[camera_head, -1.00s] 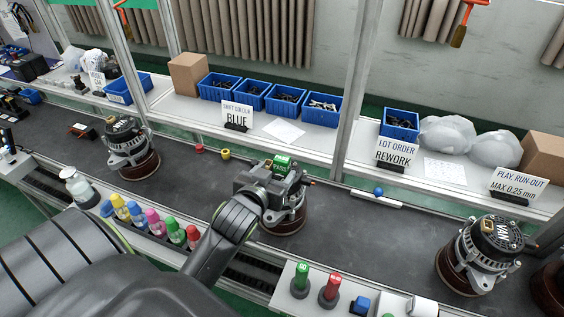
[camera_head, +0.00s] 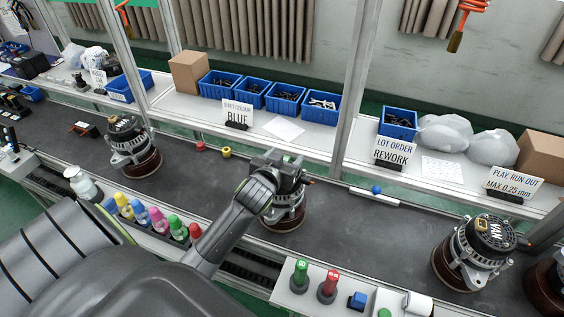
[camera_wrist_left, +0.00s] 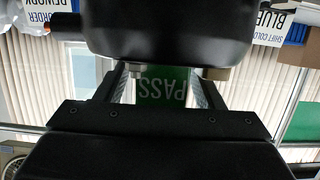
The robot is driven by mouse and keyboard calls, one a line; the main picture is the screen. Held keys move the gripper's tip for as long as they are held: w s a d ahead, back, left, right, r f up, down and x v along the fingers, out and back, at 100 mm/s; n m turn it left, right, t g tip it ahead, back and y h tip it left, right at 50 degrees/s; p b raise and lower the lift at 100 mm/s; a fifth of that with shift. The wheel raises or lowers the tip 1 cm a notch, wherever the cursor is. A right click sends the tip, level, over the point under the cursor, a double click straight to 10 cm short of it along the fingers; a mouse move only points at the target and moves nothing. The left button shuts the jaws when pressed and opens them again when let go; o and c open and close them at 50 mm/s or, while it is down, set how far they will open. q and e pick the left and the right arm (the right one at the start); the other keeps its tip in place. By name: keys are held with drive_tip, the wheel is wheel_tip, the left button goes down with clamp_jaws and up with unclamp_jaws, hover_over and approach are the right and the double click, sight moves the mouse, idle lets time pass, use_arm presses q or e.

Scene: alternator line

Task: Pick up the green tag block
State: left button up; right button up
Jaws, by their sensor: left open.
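The green tag block (camera_wrist_left: 162,86), with white "PASS" lettering, shows in the left wrist view between the two fingers of my left gripper (camera_wrist_left: 163,90). The fingers stand on either side of it, open. In the head view my left gripper (camera_head: 287,162) is over the middle alternator (camera_head: 286,212), and it hides the block there. I cannot tell whether the fingers touch the block. My right gripper is in neither view.
Other alternators stand on the dark conveyor (camera_head: 360,235) at left (camera_head: 133,148) and right (camera_head: 475,250). Coloured bottles (camera_head: 157,219) line the near edge. Green (camera_head: 300,272) and red (camera_head: 328,285) stamps stand on the near shelf. Blue bins (camera_head: 284,98) and signs fill the back shelf.

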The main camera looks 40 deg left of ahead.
use_arm(q)
drive_tip(key=c, duration=1.1)
drive_tip(key=shift+o, duration=0.2)
drive_tip(key=shift+r, duration=0.1)
